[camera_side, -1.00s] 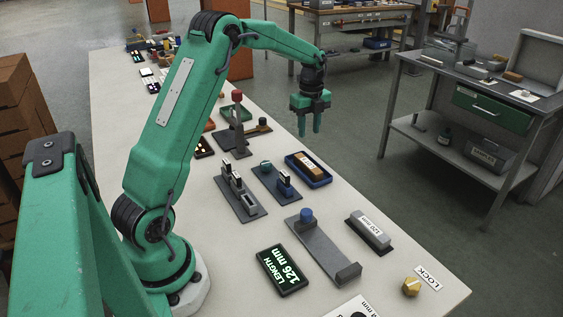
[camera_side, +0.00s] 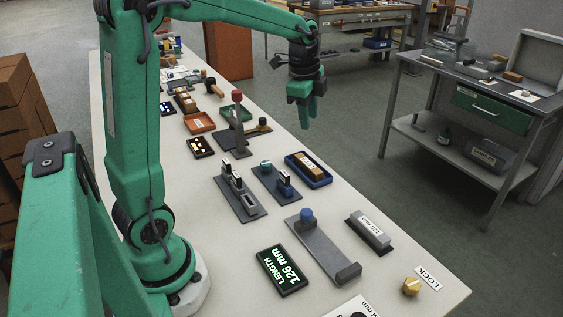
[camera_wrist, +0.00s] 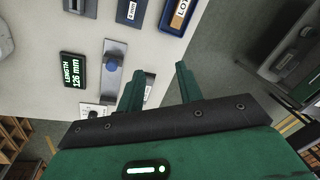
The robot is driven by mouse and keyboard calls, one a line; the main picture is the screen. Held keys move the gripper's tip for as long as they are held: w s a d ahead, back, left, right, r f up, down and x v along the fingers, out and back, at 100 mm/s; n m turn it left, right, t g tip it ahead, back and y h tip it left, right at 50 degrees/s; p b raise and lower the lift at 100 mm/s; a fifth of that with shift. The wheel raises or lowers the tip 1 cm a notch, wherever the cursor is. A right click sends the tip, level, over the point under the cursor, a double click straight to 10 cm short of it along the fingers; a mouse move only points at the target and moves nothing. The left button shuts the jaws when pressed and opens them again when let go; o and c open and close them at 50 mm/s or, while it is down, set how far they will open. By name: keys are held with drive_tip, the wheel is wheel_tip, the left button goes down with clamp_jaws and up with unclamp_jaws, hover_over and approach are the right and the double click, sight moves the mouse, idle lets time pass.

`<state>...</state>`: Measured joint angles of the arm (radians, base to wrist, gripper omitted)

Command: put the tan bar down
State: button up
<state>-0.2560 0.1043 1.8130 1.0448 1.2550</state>
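A tan bar (camera_side: 310,164) with a white label lies in a blue tray (camera_side: 322,183) at the table's right edge. Part of the tray (camera_wrist: 165,17) and the labelled bar (camera_wrist: 179,20) also show at the top of the wrist view. My gripper (camera_side: 307,115) hangs in the air beyond the tray, past the table edge and apart from the bar. In the wrist view its two fingers (camera_wrist: 158,88) stand wide apart with nothing between them.
A grey gauge with a blue knob (camera_side: 306,216), a grey "120 mm" block (camera_side: 371,231) and a "126 mm" display (camera_side: 282,270) stand nearer. A post with a red top (camera_side: 238,97) stands behind the tray. Floor lies right of the table.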

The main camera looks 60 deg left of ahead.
drive_tip(key=s+d+n+t, duration=0.1)
drive_tip(key=s+d+n, duration=0.4)
drive_tip(key=s, duration=0.4)
drive_tip(key=s+d+r+n+t, duration=0.1)
drive_tip(key=s+d+n+t, duration=0.1)
drive_tip(key=s+d+n, duration=0.4)
drive_tip(key=shift+s+t+h, duration=0.3)
drive_tip(key=shift+s, duration=1.8)
